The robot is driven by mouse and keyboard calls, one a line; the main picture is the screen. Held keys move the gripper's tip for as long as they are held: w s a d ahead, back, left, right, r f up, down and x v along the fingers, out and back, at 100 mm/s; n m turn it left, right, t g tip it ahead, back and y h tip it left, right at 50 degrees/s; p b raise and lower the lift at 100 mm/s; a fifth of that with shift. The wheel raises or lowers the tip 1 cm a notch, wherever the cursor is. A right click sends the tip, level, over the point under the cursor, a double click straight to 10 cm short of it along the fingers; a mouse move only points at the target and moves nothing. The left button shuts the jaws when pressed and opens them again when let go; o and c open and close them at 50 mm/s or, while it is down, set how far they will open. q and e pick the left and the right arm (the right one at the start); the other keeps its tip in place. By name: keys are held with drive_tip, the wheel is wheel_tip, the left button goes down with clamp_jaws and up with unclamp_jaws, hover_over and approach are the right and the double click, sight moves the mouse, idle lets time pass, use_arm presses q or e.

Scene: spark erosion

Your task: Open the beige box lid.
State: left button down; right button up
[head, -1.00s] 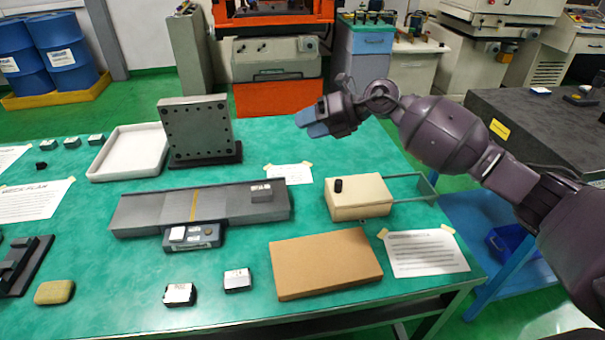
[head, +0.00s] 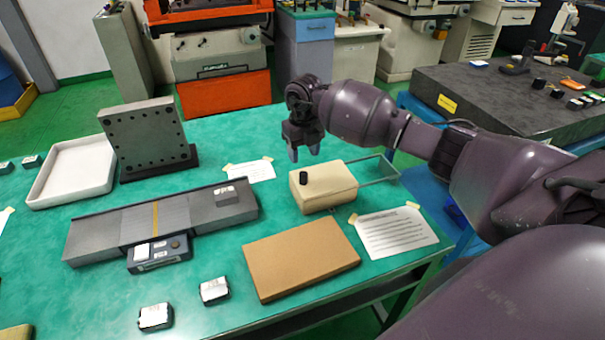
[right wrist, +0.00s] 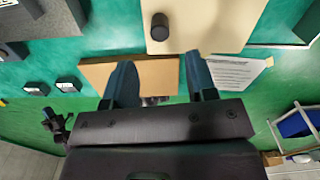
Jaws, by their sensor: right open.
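The beige box (head: 335,190) sits on the green table with its lid down. A black knob (head: 304,179) stands on the lid near its left end. In the right wrist view the lid (right wrist: 215,30) and the knob (right wrist: 159,26) show at the top, beyond the fingertips. My right gripper (head: 304,153) is open and empty, pointing down above and behind the box's left end. Its two fingers (right wrist: 160,78) are apart in the wrist view, with the knob roughly in line with the gap. My left gripper is not in view.
A cardboard-brown slab (head: 301,258) lies in front of the box, and a taped paper sheet (head: 396,233) lies to its right. A clear frame (head: 372,170) extends behind the box's right end. A long grey plate (head: 110,232) and an upright drilled plate (head: 146,140) stand to the left.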

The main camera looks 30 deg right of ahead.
sight(304, 173)
wheel_tip(304, 173, down, 8)
drive_tip(key=shift+r, duration=0.1)
drive_tip(key=shift+c, duration=0.2)
clamp_jaws()
idle(0.3)
